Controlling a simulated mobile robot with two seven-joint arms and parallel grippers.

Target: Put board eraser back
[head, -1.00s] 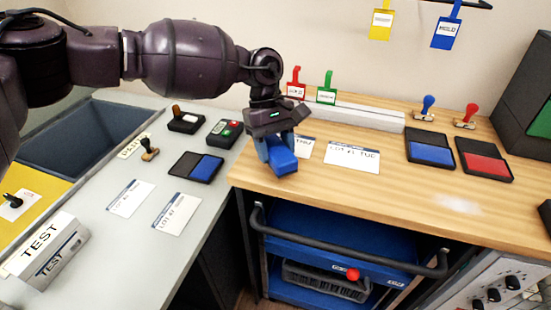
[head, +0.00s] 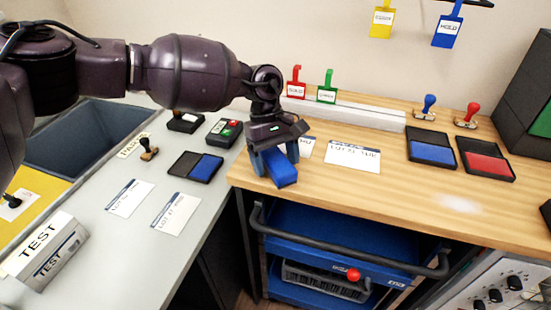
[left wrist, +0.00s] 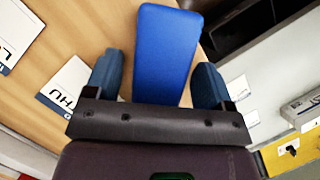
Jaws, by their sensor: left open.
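The board eraser is a blue block (head: 283,172) near the front left edge of the wooden desk in the head view. My left gripper (head: 275,161) is directly over it, pointing down, with its blue-grey fingers on either side. In the left wrist view the eraser (left wrist: 166,50) lies between the two spread fingers (left wrist: 160,85). A gap shows on its left side, and a narrower one near the right finger. The eraser's near end is hidden by the gripper body. My right gripper is not in view.
White cards (head: 352,157) lie to the right of the eraser. Blue (head: 432,151) and red (head: 486,166) ink pads and stamps stand farther right. A white ledge (head: 370,114) runs behind. A blue cart (head: 340,235) is below the desk edge, and a grey counter (head: 140,230) is left.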

